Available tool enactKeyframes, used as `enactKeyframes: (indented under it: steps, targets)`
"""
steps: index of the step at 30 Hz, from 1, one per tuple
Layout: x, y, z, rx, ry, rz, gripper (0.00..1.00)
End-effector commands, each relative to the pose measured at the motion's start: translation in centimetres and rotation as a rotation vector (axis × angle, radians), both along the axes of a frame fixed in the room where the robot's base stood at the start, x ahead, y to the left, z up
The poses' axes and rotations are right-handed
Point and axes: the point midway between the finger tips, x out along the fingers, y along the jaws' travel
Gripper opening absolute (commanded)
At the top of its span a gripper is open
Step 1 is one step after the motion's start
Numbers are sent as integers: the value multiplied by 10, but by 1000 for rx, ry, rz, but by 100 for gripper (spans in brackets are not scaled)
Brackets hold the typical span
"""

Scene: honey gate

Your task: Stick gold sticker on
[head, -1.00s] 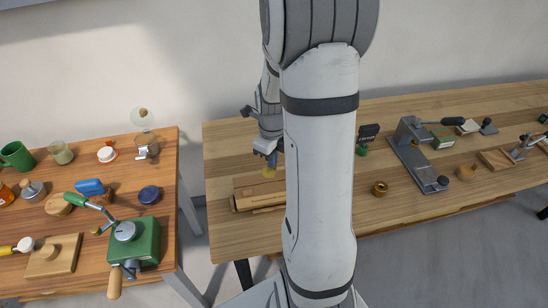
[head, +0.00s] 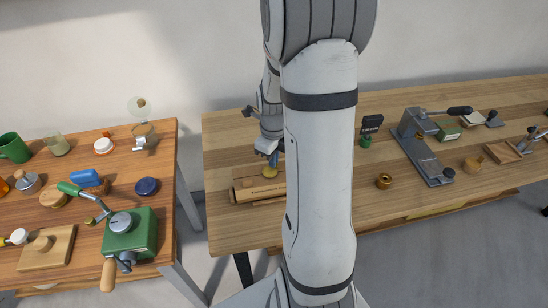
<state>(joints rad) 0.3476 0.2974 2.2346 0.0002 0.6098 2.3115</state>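My gripper (head: 266,147) is over the left part of the right-hand workbench, small and partly hidden by my own arm. It points down, and I cannot tell whether its fingers are open or shut. A small gold-yellow piece (head: 269,171) shows just below the fingertips, above or on a wooden tray (head: 246,196). I cannot tell whether it is held or whether it is the gold sticker. No gold sticker can be made out for certain. A pale round disc with a brown centre (head: 139,106) stands at the back of the left table.
The left table (head: 75,274) carries a green crank machine (head: 130,232), a blue lid (head: 147,186), a green mug (head: 14,147) and jars. The right bench holds a grey lever press (head: 424,150), a brass ring (head: 384,181) and a small black sign (head: 371,123). A floor gap separates the tables.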

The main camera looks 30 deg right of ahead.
Motion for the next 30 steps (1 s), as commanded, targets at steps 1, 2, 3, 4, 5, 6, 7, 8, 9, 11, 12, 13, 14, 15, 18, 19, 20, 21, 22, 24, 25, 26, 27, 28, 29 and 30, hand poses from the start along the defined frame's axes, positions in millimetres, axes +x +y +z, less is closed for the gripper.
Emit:
enactKeyframes:
  steps: [1, 2, 3, 4, 5, 6, 7, 8, 9, 11, 12, 13, 14, 15, 18, 19, 20, 21, 22, 24, 25, 26, 27, 28, 29, 30]
  targets:
    - [0, 0, -1, 0, 0, 0, 0]
    - [0, 0, -1, 0, 0, 0, 0]
    - [0, 0, -1, 0, 0, 0, 0]
    - [0, 0, -2, 0, 0, -1, 0]
    - [0, 0, -2, 0, 0, -1, 0]
    - [0, 0, -3, 0, 0, -1, 0]
    - [0, 0, -3, 0, 0, -1, 0]
    - [0, 0, -4, 0, 0, -1, 0]
    - [0, 0, -5, 0, 0, -1, 0]
    - [0, 0, -5, 0, 0, -1, 0]
    - [0, 0, -6, 0, 0, -1, 0]
    - [0, -1, -7, 0, 0, -1, 0]
    - [0, -1, -7, 0, 0, -1, 0]
    - [0, -1, -8, 0, 0, -1, 0]
    - [0, -1, -9, 0, 0, -2, 0]
    - [0, -1, -9, 0, 0, -2, 0]
    - [0, -1, -8, 0, 0, -2, 0]
    - [0, -1, -8, 0, 0, -2, 0]
    - [0, -1, -8, 0, 0, -2, 0]
    - [0, -1, -8, 0, 0, -2, 0]
    - [0, -1, -8, 0, 0, -2, 0]
    - [0, -1, -8, 0, 0, -2, 0]
    - [0, -1, -8, 0, 0, -2, 0]
    - [0, -1, -8, 0, 0, -2, 0]
    - [0, -1, -8, 0, 0, -2, 0]
    - [0, -1, -8, 0, 0, -2, 0]
